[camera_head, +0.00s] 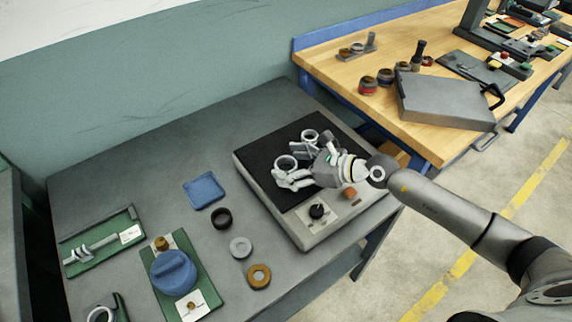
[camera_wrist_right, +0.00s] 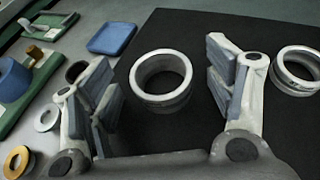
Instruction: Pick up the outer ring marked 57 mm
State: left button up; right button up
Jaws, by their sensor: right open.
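A silver ring (camera_head: 286,162) sits on the black pad (camera_head: 262,141) of the grey machine, and it also shows in the right wrist view (camera_wrist_right: 160,98). A second silver ring (camera_head: 309,136) stands farther right on the same pad, and it shows at the right edge of the wrist view (camera_wrist_right: 297,68). No size marking is readable on either ring. My right gripper (camera_head: 292,165) is open and empty, low over the pad. In the wrist view its fingers (camera_wrist_right: 162,85) are spread to either side of the first ring, which appears just ahead, between them. My left gripper is not in view.
A blue tray (camera_head: 204,190), a black ring (camera_head: 221,218), a grey ring (camera_head: 241,247) and a bronze ring (camera_head: 259,276) lie on the grey table left of the machine. A black knob (camera_head: 318,211) is on the machine's front. Green fixture boards (camera_head: 104,242) lie farther left.

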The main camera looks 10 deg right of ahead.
jog(key=shift+c, duration=0.3)
jog(key=c, duration=1.2)
jog(key=shift+o, duration=0.2)
jog(key=shift+r, duration=0.55)
notch_tip(320, 180, up, 2)
jog(key=shift+r, duration=0.1)
jog(key=s+d+r, duration=0.6)
jog(key=s+r, duration=0.3)
jog(key=s, duration=0.3)
jog(key=shift+s+d+r, duration=0.15)
jog(key=shift+s+r, duration=0.05)
jog(key=shift+r, duration=0.2)
